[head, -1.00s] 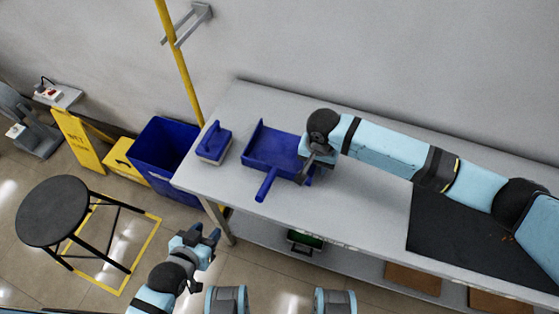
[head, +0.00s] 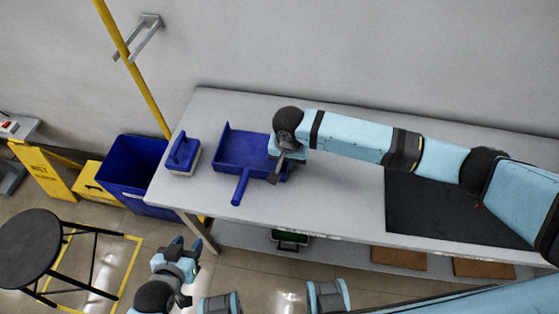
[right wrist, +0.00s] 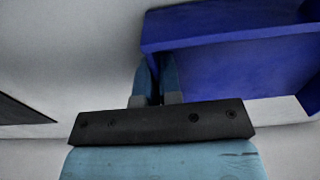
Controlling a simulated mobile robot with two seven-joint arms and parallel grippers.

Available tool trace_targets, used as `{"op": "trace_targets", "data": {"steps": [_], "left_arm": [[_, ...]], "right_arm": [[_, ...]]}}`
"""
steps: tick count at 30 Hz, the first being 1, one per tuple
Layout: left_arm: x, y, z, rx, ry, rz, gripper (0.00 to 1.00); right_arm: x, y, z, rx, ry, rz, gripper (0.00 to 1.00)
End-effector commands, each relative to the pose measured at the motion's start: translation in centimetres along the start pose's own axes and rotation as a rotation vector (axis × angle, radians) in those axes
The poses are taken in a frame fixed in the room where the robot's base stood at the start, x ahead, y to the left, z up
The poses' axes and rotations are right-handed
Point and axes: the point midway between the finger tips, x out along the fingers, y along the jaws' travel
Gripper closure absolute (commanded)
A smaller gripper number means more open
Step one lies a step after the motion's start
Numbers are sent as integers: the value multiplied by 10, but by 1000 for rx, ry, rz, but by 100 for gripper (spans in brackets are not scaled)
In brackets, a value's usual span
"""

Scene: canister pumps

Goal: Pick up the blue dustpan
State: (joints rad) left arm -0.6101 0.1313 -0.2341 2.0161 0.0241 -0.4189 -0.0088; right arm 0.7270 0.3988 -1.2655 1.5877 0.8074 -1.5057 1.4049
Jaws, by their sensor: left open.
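The blue dustpan (head: 240,147) lies on the grey workbench, its handle (head: 240,187) pointing toward the front edge. My right gripper (head: 280,170) is at the dustpan's right side, pointing down. In the right wrist view, the two fingers (right wrist: 156,68) are close together at a corner of the dustpan (right wrist: 235,65), one finger outside its edge and one over the blue side. Whether they press on the wall is unclear. My left gripper (head: 187,246) is open and empty, low in front of the bench.
A blue brush (head: 184,155) lies left of the dustpan on the workbench (head: 330,205). A black mat (head: 425,205) covers part of the bench at right. A blue bin (head: 130,170), yellow sign (head: 42,170) and black stool (head: 28,245) stand to the left.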

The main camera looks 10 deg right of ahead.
Motion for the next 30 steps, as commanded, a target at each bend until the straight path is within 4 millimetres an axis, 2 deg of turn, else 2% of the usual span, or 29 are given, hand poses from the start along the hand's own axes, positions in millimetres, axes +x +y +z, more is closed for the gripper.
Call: {"op": "trace_targets", "data": {"steps": [7,15,21,25,30], "left_arm": [[-2,0,-4,2,2,0,57],[-5,0,-8,8,7,-1,57],[-7,0,-10,13,13,-1,57],[-7,0,-9,15,12,-1,57],[-8,0,-8,16,10,-2,57]], "right_arm": [[-40,0,-1,0,2,-3,100],[-119,-1,-1,-1,3,-4,100],[-165,-1,0,0,2,-3,100],[-184,-1,-1,0,1,-3,100],[-194,0,0,0,0,-1,100]]}}
